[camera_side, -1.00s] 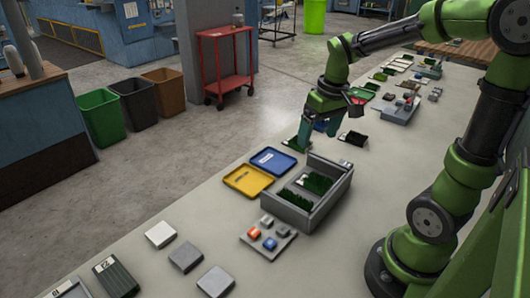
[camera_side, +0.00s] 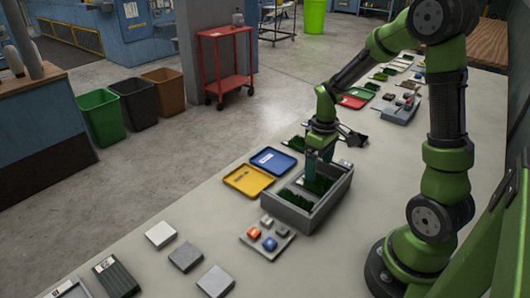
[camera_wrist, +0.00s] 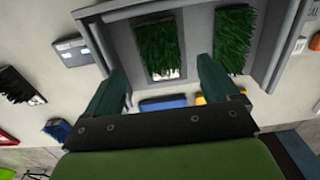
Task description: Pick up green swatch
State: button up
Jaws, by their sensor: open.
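Two green swatches of tufted turf lie in a grey tray (camera_side: 336,198). One (camera_side: 317,185) is at the tray's far end and the other (camera_side: 288,198) is nearer the camera. In the wrist view they show as a left swatch (camera_wrist: 157,45) and a right swatch (camera_wrist: 234,38). A further green swatch (camera_side: 297,143) lies on the table beyond the tray. My gripper (camera_side: 318,174) points down at the far end of the tray. In the wrist view my gripper (camera_wrist: 163,82) is open and empty, with the left swatch in line with the gap; exact height is unclear.
A blue tray (camera_side: 274,160) and a yellow tray (camera_side: 248,181) lie left of the grey tray. A small board (camera_side: 266,240) with coloured blocks and several grey tiles (camera_side: 186,256) lie in front. The grey tray's raised walls surround the swatches.

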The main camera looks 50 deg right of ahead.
aim_at(318, 179)
jog(key=shift+s+f, duration=0.15)
jog(key=shift+f, duration=2.65)
jog(key=shift+c, duration=0.3)
jog(key=c, duration=1.1)
jog(key=shift+a, duration=0.1)
jog(key=shift+c, duration=0.2)
jog(key=shift+r, duration=0.1)
